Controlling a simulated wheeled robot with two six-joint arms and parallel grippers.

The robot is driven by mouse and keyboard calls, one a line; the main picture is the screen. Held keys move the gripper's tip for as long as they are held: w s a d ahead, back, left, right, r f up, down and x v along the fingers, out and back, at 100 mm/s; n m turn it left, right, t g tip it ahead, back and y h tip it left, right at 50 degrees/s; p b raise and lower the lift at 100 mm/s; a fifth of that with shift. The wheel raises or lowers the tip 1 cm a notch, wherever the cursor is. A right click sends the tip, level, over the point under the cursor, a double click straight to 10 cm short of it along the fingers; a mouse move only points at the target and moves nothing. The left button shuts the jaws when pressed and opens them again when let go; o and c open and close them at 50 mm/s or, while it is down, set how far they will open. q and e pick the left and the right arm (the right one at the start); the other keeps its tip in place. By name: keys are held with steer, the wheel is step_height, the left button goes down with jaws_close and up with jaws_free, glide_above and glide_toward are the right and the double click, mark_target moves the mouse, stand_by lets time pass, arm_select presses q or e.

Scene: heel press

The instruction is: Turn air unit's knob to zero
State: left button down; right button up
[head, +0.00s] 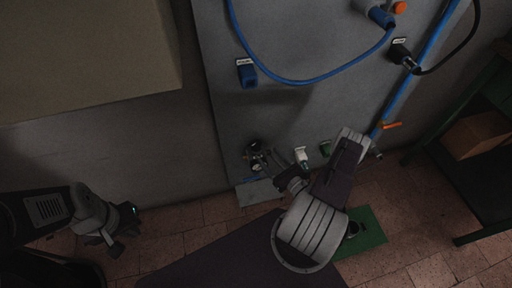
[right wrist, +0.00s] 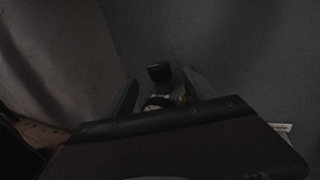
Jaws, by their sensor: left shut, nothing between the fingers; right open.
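The air unit (head: 257,158) is a small dark fitting with a round gauge, low on the grey wall panel. In the right wrist view its black knob (right wrist: 159,72) stands above the pale gauge (right wrist: 157,103). My right gripper (head: 280,174) is close to the unit's right side. In the right wrist view the fingers of my right gripper (right wrist: 160,80) are open, one on each side of the knob in the picture; contact cannot be made out. The knob's marking is too dark to read. My left gripper (head: 122,222) is shut and empty at the lower left, away from the panel.
The grey panel (head: 290,110) carries a blue hose (head: 300,80), a blue socket (head: 247,74), and a black plug (head: 402,54). A white fitting (head: 302,155) sits right of the air unit. A dark shelf (head: 480,165) stands at right. A beige box (head: 85,55) overhangs upper left.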

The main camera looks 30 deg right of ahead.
mark_target(260, 147)
steer(key=w, duration=0.2)
steer(key=w+a+b, duration=0.1)
steer(key=w, duration=0.2)
steer(key=w+b, duration=0.1)
steer(key=w, duration=0.2)
steer(key=shift+w+a, duration=0.1)
steer(key=shift+a, duration=0.15)
steer(key=shift+w, duration=0.35)
steer(key=c, duration=1.4)
